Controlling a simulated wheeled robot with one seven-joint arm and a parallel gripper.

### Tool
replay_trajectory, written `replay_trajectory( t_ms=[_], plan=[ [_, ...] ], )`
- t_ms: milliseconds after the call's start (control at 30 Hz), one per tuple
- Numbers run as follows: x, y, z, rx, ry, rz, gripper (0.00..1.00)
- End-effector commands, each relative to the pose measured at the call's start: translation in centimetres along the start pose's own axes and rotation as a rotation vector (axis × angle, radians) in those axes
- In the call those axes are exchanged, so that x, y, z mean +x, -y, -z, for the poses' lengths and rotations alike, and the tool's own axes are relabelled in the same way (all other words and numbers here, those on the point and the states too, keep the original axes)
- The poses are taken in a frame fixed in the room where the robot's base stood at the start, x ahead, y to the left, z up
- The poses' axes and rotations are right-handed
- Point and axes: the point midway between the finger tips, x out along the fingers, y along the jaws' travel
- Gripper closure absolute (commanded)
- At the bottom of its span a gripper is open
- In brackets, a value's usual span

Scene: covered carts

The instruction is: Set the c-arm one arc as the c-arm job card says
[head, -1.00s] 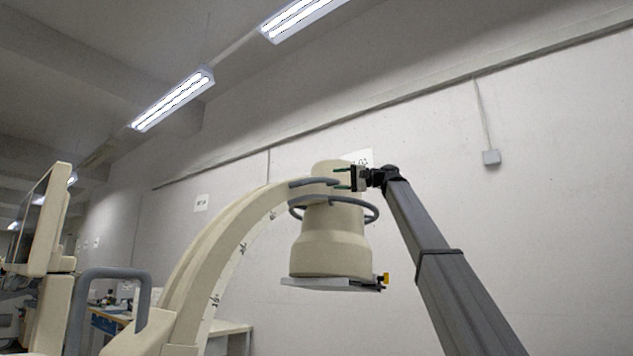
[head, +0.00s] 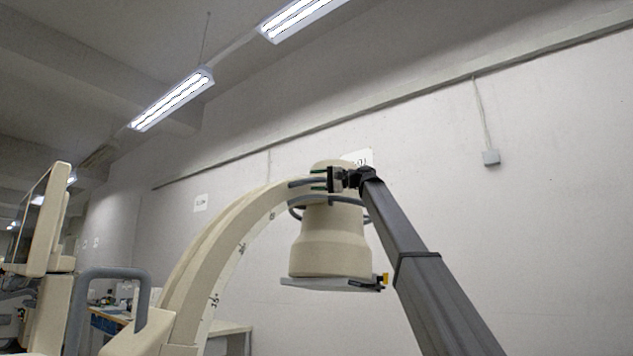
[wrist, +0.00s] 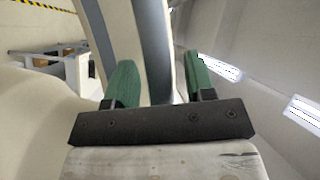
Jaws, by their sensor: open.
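The cream c-arm arc (head: 205,250) curves up from the lower left, with dark scale marks along its inner side. At its top hangs a cream cylindrical head (head: 330,245) with a grey ring around its upper part. A grey bar handle (head: 298,183) sticks out near the arc's top. No readable job card is in view.
A flat grey plate with a yellow piece (head: 386,280) sits under the head. A cream monitor cart (head: 50,225) and a grey hoop handle (head: 110,271) stand left.

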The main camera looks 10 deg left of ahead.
Motion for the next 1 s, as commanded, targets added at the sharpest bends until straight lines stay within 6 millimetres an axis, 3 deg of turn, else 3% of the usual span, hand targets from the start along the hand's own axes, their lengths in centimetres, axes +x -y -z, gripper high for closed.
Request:
replay_trajectory(
  t_ms=[300, 367, 467, 767, 1000],
  plan=[
    [0.1, 0.0, 0.0, 0.000, 0.000, 0.000, 0.51],
    [0.1, 0.0, 0.0, 0.000, 0.000, 0.000, 0.67],
    [0.1, 0.0, 0.0, 0.000, 0.000, 0.000, 0.99],
    [-0.2, -0.1, 0.8, 0.010, -0.002, 0.005, 1.00],
    [-1.9, -0.4, 4.3, 0.056, -0.021, 0.027, 1.00]
  ],
)
